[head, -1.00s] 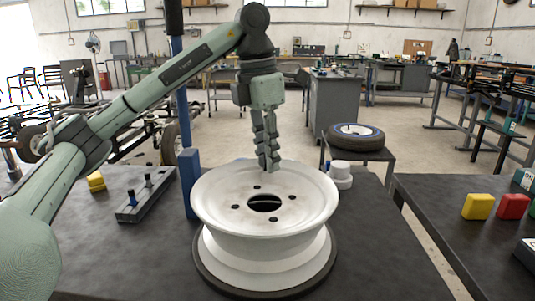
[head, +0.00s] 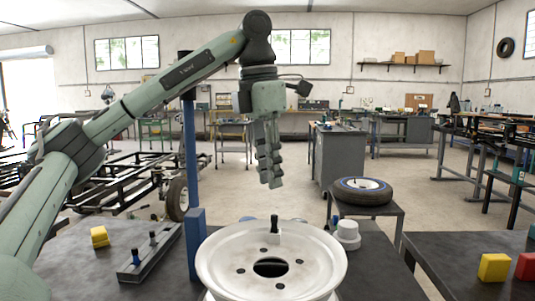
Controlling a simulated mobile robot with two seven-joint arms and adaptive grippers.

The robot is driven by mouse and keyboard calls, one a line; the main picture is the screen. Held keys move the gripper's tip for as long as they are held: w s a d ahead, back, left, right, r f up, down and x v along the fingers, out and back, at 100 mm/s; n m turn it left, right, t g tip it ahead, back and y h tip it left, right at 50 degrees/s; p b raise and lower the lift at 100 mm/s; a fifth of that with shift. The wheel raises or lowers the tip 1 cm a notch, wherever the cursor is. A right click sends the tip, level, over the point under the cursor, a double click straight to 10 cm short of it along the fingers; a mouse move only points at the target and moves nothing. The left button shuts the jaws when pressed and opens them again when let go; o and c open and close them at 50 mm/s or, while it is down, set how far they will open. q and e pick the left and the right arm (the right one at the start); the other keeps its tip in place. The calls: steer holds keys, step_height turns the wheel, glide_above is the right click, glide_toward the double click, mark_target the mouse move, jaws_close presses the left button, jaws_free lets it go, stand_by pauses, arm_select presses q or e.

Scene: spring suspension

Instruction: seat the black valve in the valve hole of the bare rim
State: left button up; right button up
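The bare rim (head: 216,262), white with a centre opening and several bolt holes, lies flat at the front centre. A black valve (head: 274,225) stands upright at the far inner side of the rim. Its base meets a pale raised patch there; I cannot see how deep it sits in the hole. My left gripper (head: 272,184) points down above and behind the valve, apart from it. Its fingers overlap from this angle, so their opening is unclear, and no object shows between them. My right gripper is not in view.
A tyre (head: 362,191) lies on a stand behind right. Yellow and red blocks (head: 494,267) sit at right.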

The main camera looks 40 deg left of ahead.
arm_select(q)
steer(key=shift+s+r, duration=0.2)
steer(key=shift+r, duration=1.35)
